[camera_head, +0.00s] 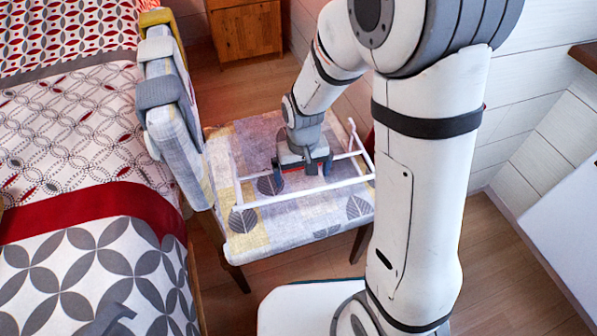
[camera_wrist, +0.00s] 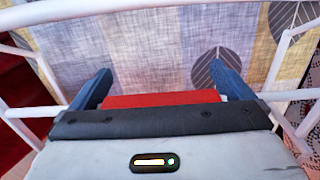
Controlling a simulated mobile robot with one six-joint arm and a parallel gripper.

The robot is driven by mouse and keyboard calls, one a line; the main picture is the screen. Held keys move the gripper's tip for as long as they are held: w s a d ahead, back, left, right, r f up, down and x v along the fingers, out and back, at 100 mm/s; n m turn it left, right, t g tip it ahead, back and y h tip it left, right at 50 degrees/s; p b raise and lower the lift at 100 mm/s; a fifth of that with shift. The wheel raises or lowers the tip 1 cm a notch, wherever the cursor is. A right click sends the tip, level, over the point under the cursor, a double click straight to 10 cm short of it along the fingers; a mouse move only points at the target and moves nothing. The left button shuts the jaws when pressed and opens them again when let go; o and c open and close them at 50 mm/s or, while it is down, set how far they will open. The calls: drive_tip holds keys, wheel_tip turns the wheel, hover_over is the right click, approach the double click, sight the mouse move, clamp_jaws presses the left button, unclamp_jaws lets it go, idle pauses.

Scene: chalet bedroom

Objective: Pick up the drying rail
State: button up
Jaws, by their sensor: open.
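The drying rail (camera_head: 262,201) is a white frame of thin bars lying on the patterned seat of a chair. Its bars also show along the top and both sides of the wrist view (camera_wrist: 100,12). My gripper (camera_head: 303,173) points down over the frame, between its long bars. In the wrist view my gripper (camera_wrist: 160,70) is open, its two blue fingers apart with seat fabric visible between their tips. A bar runs in from each side toward the fingers; its middle is hidden behind my gripper. I cannot tell whether the fingers touch it.
A wooden cabinet (camera_head: 246,30) stands at the back. White plank walls close in on the right; wooden floor (camera_head: 510,265) is clear there.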

drive_tip(key=shift+c, duration=0.6)
drive_tip(key=c, duration=0.8)
drive_tip(key=shift+r, duration=0.1)
